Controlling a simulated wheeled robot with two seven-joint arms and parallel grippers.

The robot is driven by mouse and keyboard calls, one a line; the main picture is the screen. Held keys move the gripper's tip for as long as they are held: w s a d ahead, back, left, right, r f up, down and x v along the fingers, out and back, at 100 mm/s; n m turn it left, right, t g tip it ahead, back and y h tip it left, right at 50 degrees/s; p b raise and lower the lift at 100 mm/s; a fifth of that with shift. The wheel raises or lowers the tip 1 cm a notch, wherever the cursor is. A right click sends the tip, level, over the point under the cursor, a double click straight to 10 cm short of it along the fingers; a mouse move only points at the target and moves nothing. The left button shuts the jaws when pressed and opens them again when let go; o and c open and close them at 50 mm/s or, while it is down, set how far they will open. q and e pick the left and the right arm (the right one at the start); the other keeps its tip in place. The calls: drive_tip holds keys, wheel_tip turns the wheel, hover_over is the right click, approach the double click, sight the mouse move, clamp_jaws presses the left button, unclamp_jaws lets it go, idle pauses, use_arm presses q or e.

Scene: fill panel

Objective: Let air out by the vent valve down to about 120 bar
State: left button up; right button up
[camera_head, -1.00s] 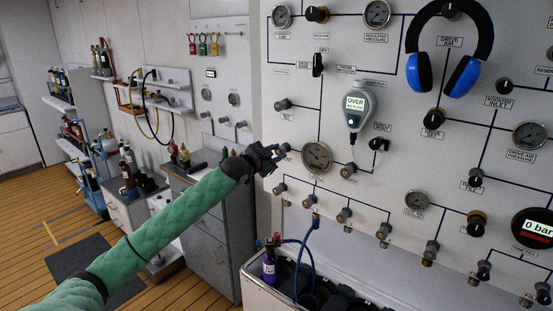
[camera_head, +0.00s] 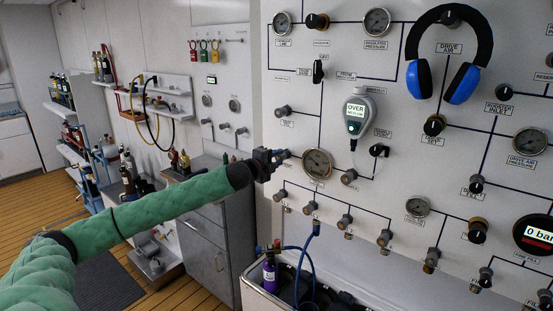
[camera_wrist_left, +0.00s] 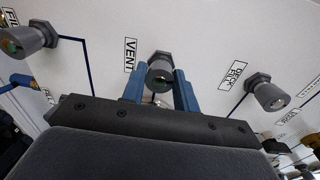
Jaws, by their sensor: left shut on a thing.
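The vent valve (camera_wrist_left: 160,75) is a grey knob on the panel, beside the VENT label (camera_wrist_left: 130,55) in the left wrist view. The two blue fingers of my left gripper (camera_wrist_left: 160,92) stand on either side of the knob and are shut on it. In the head view my left gripper (camera_head: 281,157) is against the panel, just left of a round gauge (camera_head: 317,163), and hides most of the valve. The gauge's needle is too small to read. My right gripper is not in view.
Other valves flank the vent valve, one labelled DECK FILL (camera_wrist_left: 270,93). A hand-held meter (camera_head: 356,112) reading OVER and blue headphones (camera_head: 462,78) hang on the panel. A round display (camera_head: 537,235) reads 0 bar. A bin with a purple cylinder (camera_head: 270,272) stands below.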

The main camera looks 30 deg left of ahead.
use_arm(q)
drive_tip(key=shift+r+m, duration=0.1)
drive_tip(key=shift+m, duration=0.7)
drive_tip(key=shift+m+p, duration=0.3)
drive_tip(key=shift+m, duration=0.1)
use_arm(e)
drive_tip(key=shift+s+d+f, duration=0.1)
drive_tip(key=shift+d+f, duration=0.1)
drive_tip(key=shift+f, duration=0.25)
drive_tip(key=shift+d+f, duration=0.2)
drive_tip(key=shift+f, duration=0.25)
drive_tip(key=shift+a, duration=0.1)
